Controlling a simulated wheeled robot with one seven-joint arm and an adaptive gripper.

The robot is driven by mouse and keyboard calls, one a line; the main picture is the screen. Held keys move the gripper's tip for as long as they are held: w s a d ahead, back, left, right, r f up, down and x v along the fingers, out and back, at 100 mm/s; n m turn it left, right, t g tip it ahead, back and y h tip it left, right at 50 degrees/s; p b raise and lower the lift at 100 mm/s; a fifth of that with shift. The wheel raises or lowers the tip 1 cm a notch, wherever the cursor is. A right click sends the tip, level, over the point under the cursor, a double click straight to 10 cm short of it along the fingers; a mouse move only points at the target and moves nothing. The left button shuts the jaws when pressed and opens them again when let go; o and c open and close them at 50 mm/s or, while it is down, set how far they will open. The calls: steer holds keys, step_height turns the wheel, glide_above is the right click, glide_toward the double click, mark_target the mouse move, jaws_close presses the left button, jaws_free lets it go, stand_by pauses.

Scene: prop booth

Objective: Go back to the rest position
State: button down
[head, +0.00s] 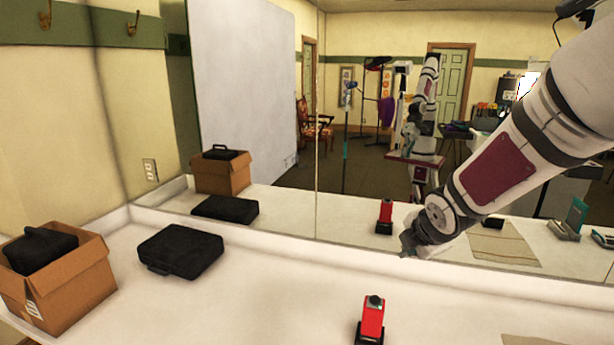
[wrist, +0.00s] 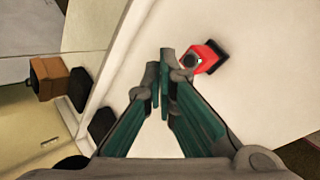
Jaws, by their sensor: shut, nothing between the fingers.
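My gripper (head: 410,245) is high above the white counter (head: 255,300), in front of the mirror, at the end of my arm coming in from the right in the head view. Its fingers are mostly hidden there by the wrist. In the wrist view my gripper (wrist: 163,85) shows its two teal-sided fingers closed together at the tips, with nothing between them. A red object with a black base and dark top (head: 372,318) stands upright on the counter. It also shows in the wrist view (wrist: 205,60), just beyond and right of the fingertips; it looks apart from them.
A black case (head: 181,251) lies on the counter at left. A cardboard box (head: 70,293) holding another black case (head: 40,250) stands at the far left. A large mirror (head: 345,205) runs along the back edge. A beige cloth edge (head: 540,340) shows at lower right.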

steer(key=s+r+m+g+h, duration=0.1)
steer(key=s+r+m, duration=0.95)
steer(key=s, duration=0.45)
steer(key=s+a+m+g+y, duration=0.1)
steer(key=s+a+m, duration=0.2)
steer(key=s+m, duration=0.8)
steer(key=s+r, duration=0.1)
steer(key=s, duration=0.3)
steer(key=shift+s+a, duration=0.25)
steer(key=shift+a, duration=0.15)
steer(key=shift+d, duration=0.1)
